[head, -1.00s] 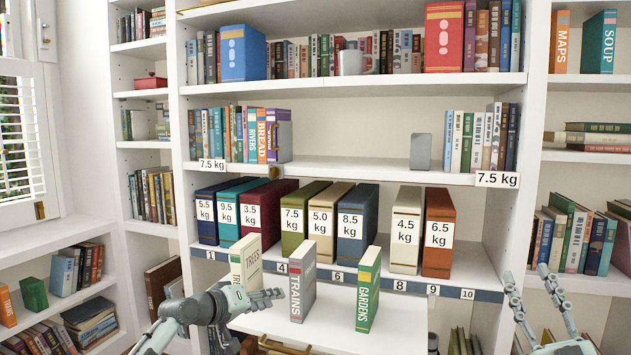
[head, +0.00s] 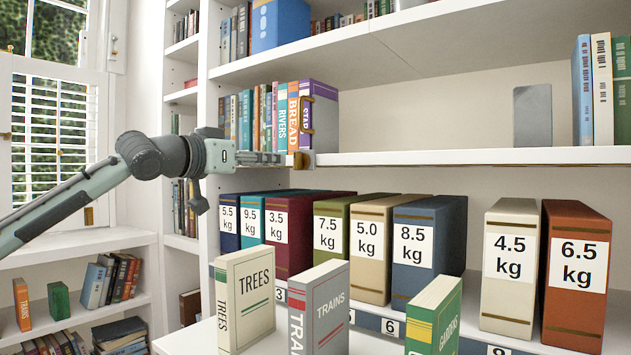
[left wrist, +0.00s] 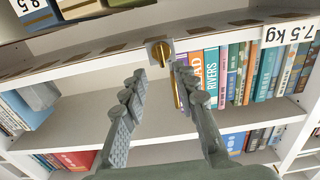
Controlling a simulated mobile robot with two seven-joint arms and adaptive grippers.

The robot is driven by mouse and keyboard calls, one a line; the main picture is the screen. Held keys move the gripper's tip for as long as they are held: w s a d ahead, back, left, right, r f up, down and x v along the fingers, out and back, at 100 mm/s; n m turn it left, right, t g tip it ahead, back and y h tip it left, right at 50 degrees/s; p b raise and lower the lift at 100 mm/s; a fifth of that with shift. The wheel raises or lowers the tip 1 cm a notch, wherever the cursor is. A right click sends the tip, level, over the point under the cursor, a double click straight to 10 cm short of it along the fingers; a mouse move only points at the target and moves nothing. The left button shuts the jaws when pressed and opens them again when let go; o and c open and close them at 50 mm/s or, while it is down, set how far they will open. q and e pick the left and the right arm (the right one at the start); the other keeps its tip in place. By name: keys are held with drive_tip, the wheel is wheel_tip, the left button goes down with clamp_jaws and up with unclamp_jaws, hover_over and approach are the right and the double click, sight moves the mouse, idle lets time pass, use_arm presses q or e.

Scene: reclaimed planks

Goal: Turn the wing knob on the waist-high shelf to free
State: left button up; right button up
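The brass wing knob (head: 303,159) sits on a small plate at the front edge of the waist-high shelf (head: 460,157), below the end of a book row. It also shows in the left wrist view (left wrist: 161,52), with its wing running roughly up and down there. My left gripper (head: 284,158) comes in from the left along the shelf edge, its tips at the knob in the head view. In the left wrist view its fingers (left wrist: 159,72) are apart, one on each side, with the knob between and just beyond the tips. I cannot tell whether they touch it. My right gripper is out of view.
Upright books (head: 292,115) end beside a purple book with a brass bar (left wrist: 176,88), close to the fingers. Below stand several weight-marked books (head: 427,250) and, in front, TREES (head: 245,300), TRAINS and GARDENS. A grey bookend (head: 532,115) stands right; shelf between is clear.

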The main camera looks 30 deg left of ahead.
sight(295, 159)
use_arm(q)
drive_tip(key=w, duration=0.2)
drive_tip(key=w+p, duration=0.1)
drive_tip(key=w, duration=0.2)
drive_tip(key=w+p, duration=0.1)
drive_tip(key=w, duration=0.1)
drive_tip(key=shift+w+d+r, duration=0.15)
drive_tip(key=shift+w+d, duration=0.1)
drive_tip(key=shift+d, duration=0.05)
drive_tip(key=shift+c, duration=0.4)
clamp_jaws()
